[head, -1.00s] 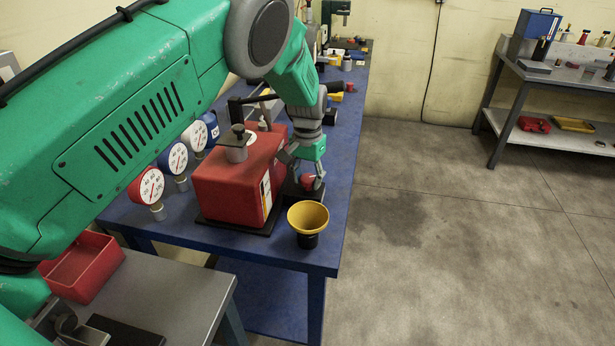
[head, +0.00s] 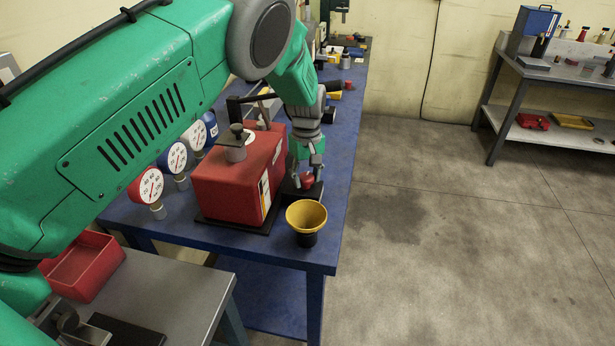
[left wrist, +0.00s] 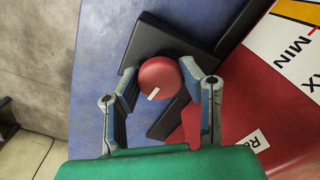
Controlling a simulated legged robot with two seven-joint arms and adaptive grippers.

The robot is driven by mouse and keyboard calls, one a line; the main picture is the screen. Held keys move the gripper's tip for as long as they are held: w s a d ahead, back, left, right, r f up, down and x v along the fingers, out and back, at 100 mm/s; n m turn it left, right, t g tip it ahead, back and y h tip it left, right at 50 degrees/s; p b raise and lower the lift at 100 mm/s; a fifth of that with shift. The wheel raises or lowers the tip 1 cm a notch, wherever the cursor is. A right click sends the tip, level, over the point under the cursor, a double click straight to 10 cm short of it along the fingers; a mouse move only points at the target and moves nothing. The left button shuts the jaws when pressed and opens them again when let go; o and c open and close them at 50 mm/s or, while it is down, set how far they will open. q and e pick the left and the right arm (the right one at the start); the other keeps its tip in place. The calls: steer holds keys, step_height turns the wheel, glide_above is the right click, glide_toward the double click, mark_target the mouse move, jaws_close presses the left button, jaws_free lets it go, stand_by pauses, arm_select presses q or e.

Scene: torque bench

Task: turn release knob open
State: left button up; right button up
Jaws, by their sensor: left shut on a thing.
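The release knob (left wrist: 160,78) is a round red knob with a short white mark, on a dark base beside the red pump box. It also shows in the head view (head: 307,179), small and partly covered by my fingers. My left gripper (left wrist: 158,76) has one finger on each side of the knob and is shut on it. In the head view the left gripper (head: 306,174) points down onto the knob. The red pump box (head: 235,185) stands on the blue bench, with a MIN/MAX label beside the knob in the wrist view.
A yellow funnel (head: 306,215) in a black holder stands close in front of the knob, near the bench's edge. Several dial gauges (head: 152,186) stand left of the box. A red tray (head: 82,266) sits on the grey table. The floor to the right is clear.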

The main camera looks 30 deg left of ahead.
arm_select(q)
steer(key=n, duration=0.3)
steer(key=r+n, duration=0.1)
steer(key=shift+w+a+n, duration=0.15)
steer(key=shift+w+n, duration=0.15)
steer(key=shift+w, duration=0.1)
steer(key=n, duration=0.4)
steer(key=shift+f+n, duration=0.1)
steer(key=shift+n, duration=0.2)
steer(key=n, duration=0.4)
steer(key=shift+n, duration=2.6)
steer(key=o, duration=1.2)
steer(key=shift+c, duration=0.2)
steer(key=shift+s+f, duration=0.1)
steer(key=shift+s, duration=0.1)
